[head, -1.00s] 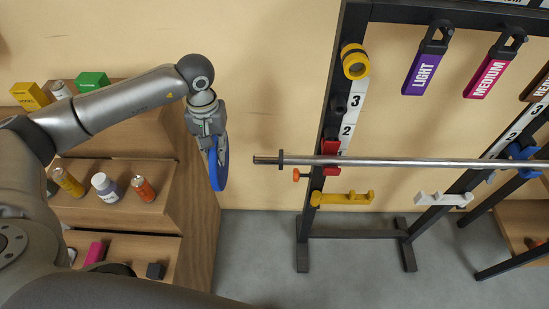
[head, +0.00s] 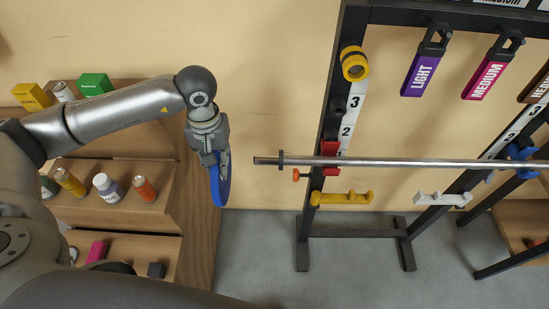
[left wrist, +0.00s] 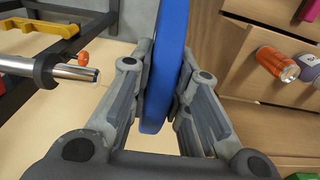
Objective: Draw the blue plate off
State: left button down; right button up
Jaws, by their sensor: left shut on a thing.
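The blue plate (head: 221,180) is off the bar, held upright and nearly edge-on to the head camera. My left gripper (head: 213,162) is shut on its rim. In the left wrist view the blue plate (left wrist: 165,70) stands between the two fingers of my left gripper (left wrist: 162,88). The steel bar (head: 400,162) lies level on the rack, and its bare left end is right of the plate with a clear gap between. The bar's end also shows in the left wrist view (left wrist: 75,73). My right gripper is not in view.
The black squat rack (head: 330,110) stands right, with a red holder (head: 331,157), a yellow hook (head: 345,198) and hanging purple (head: 422,72) and pink (head: 485,76) tags. A wooden shelf (head: 203,225) with bottles and boxes stands left, close to the plate.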

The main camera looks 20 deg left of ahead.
pick_arm(q)
jog(key=shift+s+d+r, duration=0.45)
jog(key=shift+s+d, duration=0.3)
jog(key=shift+s, duration=0.45)
jog(key=shift+s+d+r, duration=0.45)
jog(key=shift+s+d, duration=0.3)
jog(key=shift+s, duration=0.45)
jog(key=shift+s+d+r, duration=0.45)
jog(key=shift+s+d, duration=0.3)
jog(key=shift+s, duration=0.45)
